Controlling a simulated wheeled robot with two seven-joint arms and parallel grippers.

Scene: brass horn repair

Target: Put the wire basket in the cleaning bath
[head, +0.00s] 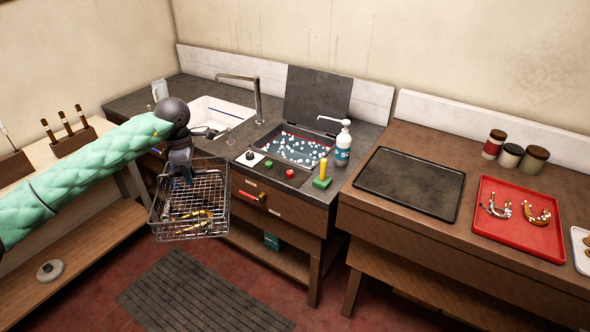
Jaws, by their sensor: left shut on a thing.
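The wire basket (221,207) hangs in the air in front of the counter, left of the drawer, with several brass-coloured parts inside. My left gripper (188,180) is shut on the basket at its upper part; the fingertips are partly hidden against the mesh. The cleaning bath (310,147) is sunk in the dark counter, right of and beyond the basket. Its dark lid (317,95) stands open at the back, and white bubbles or foam show in it. My right gripper is out of view.
A pump bottle (343,146) stands at the bath's right. A yellow-handled brush (322,178) and control knobs sit along its front edge. A sink (215,113) with a tap is to its left. A dark tray (410,183) and red tray (518,238) lie on the right bench.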

